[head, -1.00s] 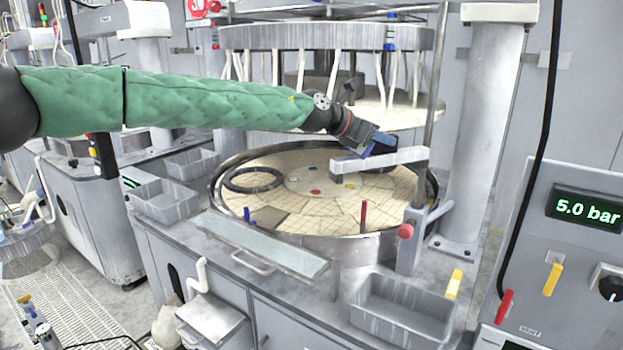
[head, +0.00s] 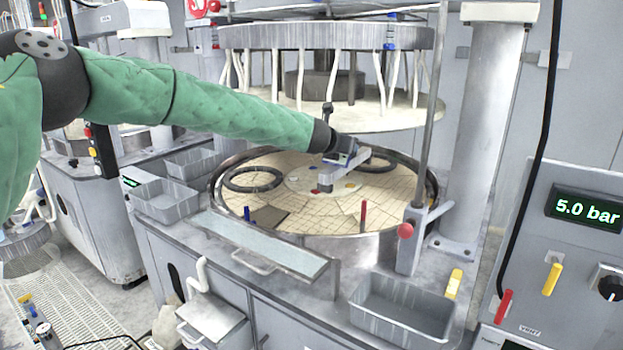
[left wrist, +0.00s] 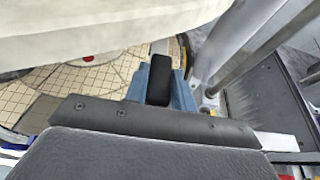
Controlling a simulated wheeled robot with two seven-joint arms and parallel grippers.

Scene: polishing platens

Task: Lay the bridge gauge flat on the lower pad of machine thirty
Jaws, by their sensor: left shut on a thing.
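The bridge gauge is a pale grey bar (head: 340,178) with a short end leg, over the middle of the tiled lower pad (head: 300,212) of the machine in front. My left gripper (head: 344,158) reaches in from the left under the raised upper plate and is shut on the gauge. In the left wrist view its blue fingers (left wrist: 160,84) close around a black block, seemingly the gauge's grip. The gauge looks roughly level; whether it touches the pad cannot be told. The lower pad also shows in the left wrist view (left wrist: 108,70). My right gripper is not in view.
The raised upper plate (head: 385,118) hangs close above my left arm. Dark rings (head: 252,179) lie on the pad, with a red peg (head: 363,214) near the front rim. A grey tray (head: 402,311) and a control panel (head: 565,260) stand at the right.

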